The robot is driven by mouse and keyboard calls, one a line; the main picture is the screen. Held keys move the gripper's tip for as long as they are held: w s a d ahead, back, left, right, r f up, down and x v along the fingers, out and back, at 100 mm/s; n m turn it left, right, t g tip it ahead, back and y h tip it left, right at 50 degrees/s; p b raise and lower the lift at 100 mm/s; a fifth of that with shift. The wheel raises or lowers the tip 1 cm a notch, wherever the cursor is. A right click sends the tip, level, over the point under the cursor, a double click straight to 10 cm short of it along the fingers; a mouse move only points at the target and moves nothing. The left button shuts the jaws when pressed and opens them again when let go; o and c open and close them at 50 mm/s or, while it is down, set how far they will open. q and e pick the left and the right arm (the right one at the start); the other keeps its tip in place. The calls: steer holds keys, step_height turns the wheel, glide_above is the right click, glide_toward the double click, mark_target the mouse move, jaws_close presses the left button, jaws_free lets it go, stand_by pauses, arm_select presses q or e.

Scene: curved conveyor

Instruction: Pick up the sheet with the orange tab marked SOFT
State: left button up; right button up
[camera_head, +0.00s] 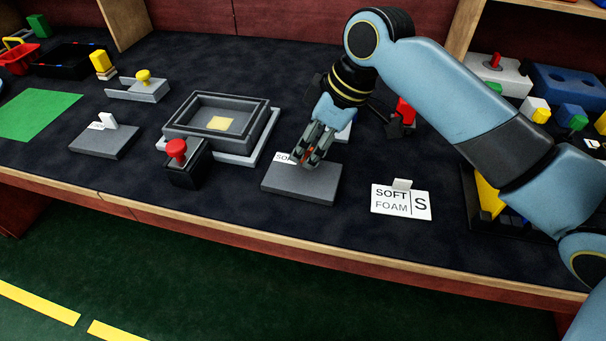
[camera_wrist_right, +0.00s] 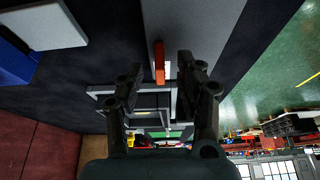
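A grey slab (camera_head: 300,184) lies on the table, with a white label (camera_head: 284,158) of which only "SO" is readable. In the right wrist view an upright orange tab (camera_wrist_right: 159,62) stands between the fingertips, on the grey slab (camera_wrist_right: 205,25). My right gripper (camera_head: 308,157) is low over the slab in the head view and hides most of the label and tab. Its fingers (camera_wrist_right: 158,74) are apart, with gaps beside the tab. My left gripper is not in view.
A white card (camera_head: 388,206) reading "SOFT FOAM S", with a pale tab, lies right of the slab. A dark block with a red knob (camera_head: 176,150) and a grey tray (camera_head: 178,125) stand left. Another grey slab (camera_head: 103,143) with a white tab is farther left.

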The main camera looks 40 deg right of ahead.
steer(key=shift+r, duration=0.1)
steer(key=shift+c, duration=1.9)
jaws_close()
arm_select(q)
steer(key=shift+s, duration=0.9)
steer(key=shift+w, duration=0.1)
arm_select(e)
steer(key=shift+r, duration=0.1)
